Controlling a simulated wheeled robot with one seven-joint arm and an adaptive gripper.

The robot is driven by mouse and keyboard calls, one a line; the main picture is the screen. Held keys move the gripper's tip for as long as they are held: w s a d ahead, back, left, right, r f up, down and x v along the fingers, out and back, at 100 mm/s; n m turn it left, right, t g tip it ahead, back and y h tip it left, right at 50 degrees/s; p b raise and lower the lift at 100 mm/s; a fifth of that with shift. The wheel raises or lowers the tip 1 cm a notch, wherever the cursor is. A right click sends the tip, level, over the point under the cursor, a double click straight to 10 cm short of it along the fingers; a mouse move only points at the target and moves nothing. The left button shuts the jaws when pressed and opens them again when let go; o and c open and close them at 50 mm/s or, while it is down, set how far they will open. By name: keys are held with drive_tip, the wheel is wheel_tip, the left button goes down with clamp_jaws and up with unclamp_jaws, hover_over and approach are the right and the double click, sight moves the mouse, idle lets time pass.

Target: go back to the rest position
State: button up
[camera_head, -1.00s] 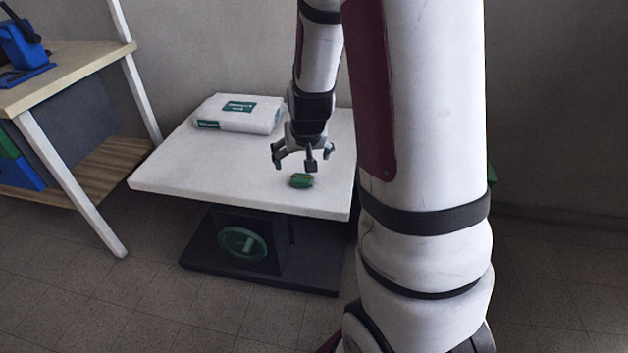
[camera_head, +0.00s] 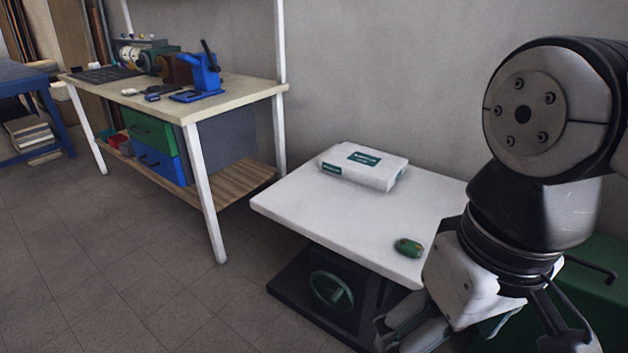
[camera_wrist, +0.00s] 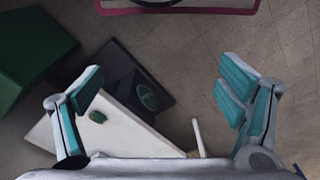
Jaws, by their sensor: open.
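My gripper (camera_wrist: 160,100) is open and empty in the wrist view, its teal-padded fingers wide apart above the floor and the edge of the white table. In the head view my gripper shows at the lower right, partly cut off by the frame. A small green object with a reddish-brown mark (camera_head: 409,248) lies on the white table (camera_head: 300,205) near its front right edge. It also shows in the wrist view (camera_wrist: 97,117), beside the left finger in the picture, with a clear gap of height that I cannot measure.
A white package with green labels (camera_head: 363,166) lies at the table's back. A workbench (camera_head: 245,93) with a blue tool (camera_head: 205,75) and drawers stands to the left. A green box (camera_head: 597,290) is at the right, behind my arm. The floor in front at left is clear.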

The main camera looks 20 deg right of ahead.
drive_tip(key=shift+s, duration=0.8)
wheel_tip(320, 180, up, 28)
drive_tip(key=t+p, duration=0.3)
drive_tip(key=p, duration=2.3)
drive_tip(key=shift+d+r+t+p, duration=0.25)
drive_tip(key=shift+t+p, duration=0.05)
drive_tip(key=shift+p, duration=0.1)
